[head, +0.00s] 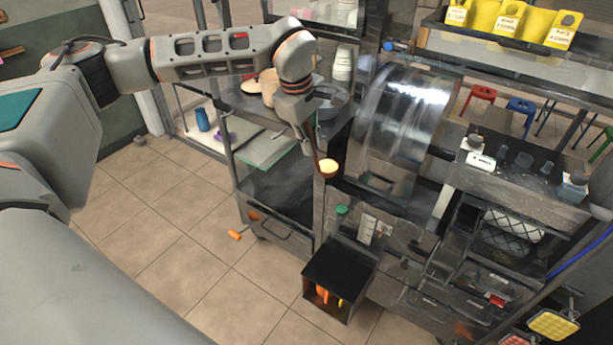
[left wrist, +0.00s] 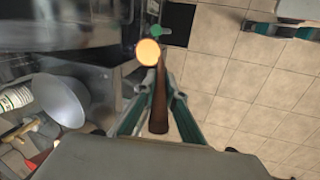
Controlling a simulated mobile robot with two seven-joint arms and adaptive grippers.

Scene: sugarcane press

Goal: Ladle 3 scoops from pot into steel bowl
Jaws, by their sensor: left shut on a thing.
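My left gripper (head: 304,130) is shut on the handle of a ladle (head: 328,167), which hangs out past the right edge of the cart top. Its cup looks filled with something pale yellow. In the left wrist view the ladle's brown handle (left wrist: 158,105) lies between the fingers, with the glowing yellow cup beyond. A grey steel bowl (head: 334,103) sits on the cart behind the gripper, partly hidden; it shows fully in the left wrist view (left wrist: 62,98). A tan container (head: 268,84), possibly the pot, stands left of the gripper, partly hidden by my arm. My right gripper is out of view.
The cart top (head: 235,95) carries the bowl and container. A shiny steel press housing (head: 400,115) stands close to the right of the ladle. An open black box (head: 340,272) sits below. An orange piece (head: 234,235) lies on the open tiled floor.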

